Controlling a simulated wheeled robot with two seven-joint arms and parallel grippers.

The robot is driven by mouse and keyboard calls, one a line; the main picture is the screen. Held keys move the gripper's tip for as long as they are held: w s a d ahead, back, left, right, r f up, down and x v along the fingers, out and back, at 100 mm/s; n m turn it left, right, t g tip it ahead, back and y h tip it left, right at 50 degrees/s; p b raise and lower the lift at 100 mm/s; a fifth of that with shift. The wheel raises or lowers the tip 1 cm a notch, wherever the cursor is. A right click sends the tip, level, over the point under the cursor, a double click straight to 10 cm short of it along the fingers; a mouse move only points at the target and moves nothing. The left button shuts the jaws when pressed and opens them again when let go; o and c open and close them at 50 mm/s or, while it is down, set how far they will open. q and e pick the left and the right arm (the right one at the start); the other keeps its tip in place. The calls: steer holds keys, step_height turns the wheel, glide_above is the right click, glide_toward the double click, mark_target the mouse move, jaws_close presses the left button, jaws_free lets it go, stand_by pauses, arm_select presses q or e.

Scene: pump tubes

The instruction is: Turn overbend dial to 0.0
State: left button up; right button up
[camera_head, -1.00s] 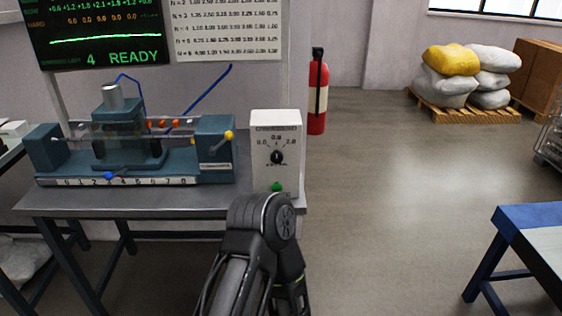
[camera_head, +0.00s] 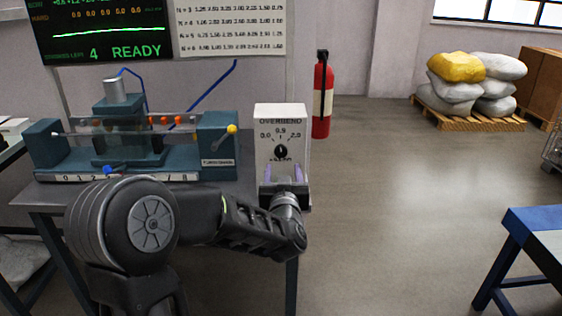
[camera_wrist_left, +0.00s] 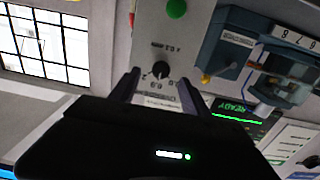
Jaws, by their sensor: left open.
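The overbend dial is a small black knob (camera_head: 281,151) on the front of a white box (camera_head: 290,112) at the table's right end. Its scale has 0.0 on the left and 2.0 on the right, with about 0.9 above the knob. The knob's pointer looks roughly upright. My left gripper (camera_head: 283,170) is open just below and in front of the knob. In the left wrist view the knob (camera_wrist_left: 160,70) shows between the two spread fingers, and I see no contact. My right gripper is not in view.
A teal bending machine (camera_head: 130,150) stands left of the box on the grey table. A green button (camera_wrist_left: 176,8) on the box shows in the left wrist view. A fire extinguisher (camera_head: 322,95) stands behind on the right.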

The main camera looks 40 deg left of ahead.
mark_target(281, 154)
arm_select(q)
steer(key=shift+s+a+r, duration=0.1)
steer(key=shift+a+r, duration=0.15)
steer(key=shift+r, duration=0.1)
steer(key=p+x, duration=0.1)
steer(key=x, duration=0.6)
steer(key=shift+w+a, duration=0.2)
steer(key=shift+w, duration=0.15)
jaws_close()
stand_by(0.4)
